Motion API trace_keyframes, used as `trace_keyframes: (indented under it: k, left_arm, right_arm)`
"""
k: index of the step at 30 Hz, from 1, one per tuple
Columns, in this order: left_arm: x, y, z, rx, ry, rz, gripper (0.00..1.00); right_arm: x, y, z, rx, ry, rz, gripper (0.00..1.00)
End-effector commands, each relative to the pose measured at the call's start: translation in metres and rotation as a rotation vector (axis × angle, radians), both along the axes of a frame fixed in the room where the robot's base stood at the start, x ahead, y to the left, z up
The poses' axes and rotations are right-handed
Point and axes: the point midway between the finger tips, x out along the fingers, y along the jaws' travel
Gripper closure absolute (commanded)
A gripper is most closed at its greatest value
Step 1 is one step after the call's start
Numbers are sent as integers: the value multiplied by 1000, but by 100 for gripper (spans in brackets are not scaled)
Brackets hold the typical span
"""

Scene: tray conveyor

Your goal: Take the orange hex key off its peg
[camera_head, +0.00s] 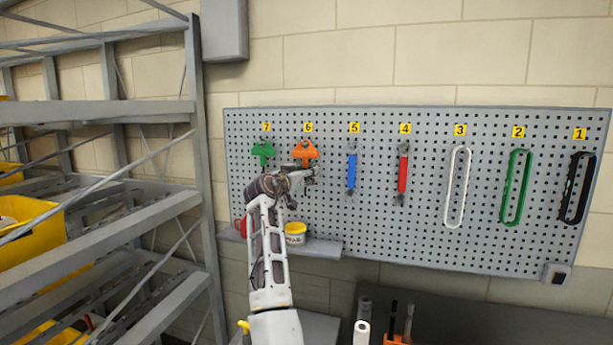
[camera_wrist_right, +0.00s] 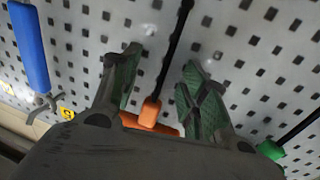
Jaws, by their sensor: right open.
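The orange hex key (camera_head: 306,150) hangs on the grey pegboard under label 6, its T-shaped orange handle at the top. My right gripper (camera_head: 308,173) is just below the handle and hides the key's shaft in the head view. In the right wrist view, my right gripper (camera_wrist_right: 162,65) is open, its two green-padded fingers on either side of the key's black shaft. The orange handle (camera_wrist_right: 151,113) shows near the finger bases. A gap shows between the shaft and each finger. My left gripper is not in view.
A green hex key (camera_head: 263,151) hangs at left under label 7. A blue wrench (camera_head: 351,172) and a red wrench (camera_head: 403,174) hang at right. A small shelf (camera_head: 325,248) below holds a yellow-lidded tub (camera_head: 295,233). A metal rack (camera_head: 197,150) stands at left.

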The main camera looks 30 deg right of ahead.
Motion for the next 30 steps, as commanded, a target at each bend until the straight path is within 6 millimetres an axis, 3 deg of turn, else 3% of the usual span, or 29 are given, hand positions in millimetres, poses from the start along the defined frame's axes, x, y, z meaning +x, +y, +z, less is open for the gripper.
trace_keyframes:
  k: [5, 15, 30]
  left_arm:
    - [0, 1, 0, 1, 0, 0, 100]
    - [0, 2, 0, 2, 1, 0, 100]
    - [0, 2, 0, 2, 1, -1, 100]
  right_arm:
    - [0, 0, 0, 0, 0, 0, 56]
    - [0, 0, 0, 0, 0, 0, 100]
    - [-2, 1, 4, -1, 0, -1, 100]
